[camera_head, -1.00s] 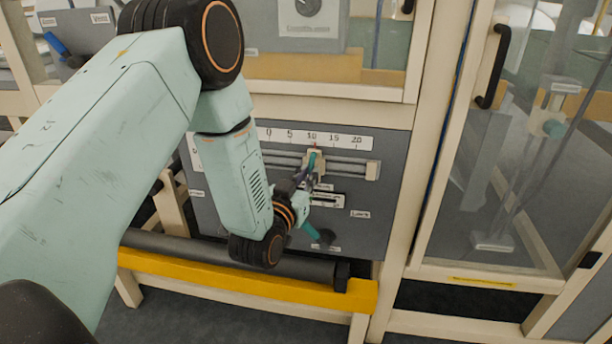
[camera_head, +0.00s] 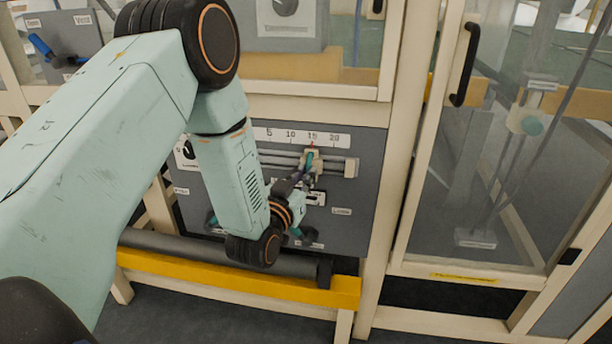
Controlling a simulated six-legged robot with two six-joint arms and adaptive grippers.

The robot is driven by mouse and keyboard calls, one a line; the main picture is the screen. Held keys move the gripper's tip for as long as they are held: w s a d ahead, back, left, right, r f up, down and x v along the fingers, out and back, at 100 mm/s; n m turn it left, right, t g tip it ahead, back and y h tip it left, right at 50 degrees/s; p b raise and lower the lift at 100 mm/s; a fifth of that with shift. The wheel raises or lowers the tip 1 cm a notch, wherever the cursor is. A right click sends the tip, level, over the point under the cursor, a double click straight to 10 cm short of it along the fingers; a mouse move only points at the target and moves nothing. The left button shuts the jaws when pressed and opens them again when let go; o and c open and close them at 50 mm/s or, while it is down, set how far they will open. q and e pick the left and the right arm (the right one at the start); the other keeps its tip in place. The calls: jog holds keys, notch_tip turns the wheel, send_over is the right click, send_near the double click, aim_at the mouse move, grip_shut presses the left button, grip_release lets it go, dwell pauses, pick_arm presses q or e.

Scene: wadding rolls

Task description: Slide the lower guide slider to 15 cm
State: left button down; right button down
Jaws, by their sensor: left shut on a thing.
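The lower guide slider (camera_head: 316,167) is a small cream block with a teal knob and a red pointer on top. It sits on two horizontal rails (camera_head: 280,155) on the grey panel. Its red pointer stands at the 15 mark of the white scale (camera_head: 323,138), with 20 further right. My left gripper (camera_head: 306,172) is shut on the slider's knob; its fingers are small and dark here, and my forearm hides the scale's left part. My right gripper is not in view.
A cream end block (camera_head: 351,167) closes the rails on the right. Below the panel run a dark roller (camera_head: 200,249) and a yellow bar (camera_head: 200,276). A glazed door with a black handle (camera_head: 465,64) stands to the right.

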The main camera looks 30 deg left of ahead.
pick_arm(q)
jog(key=c, duration=1.5)
grip_release()
jog(key=shift+o, duration=0.7)
jog(key=s, duration=1.2)
jog(key=shift+d, duration=0.45)
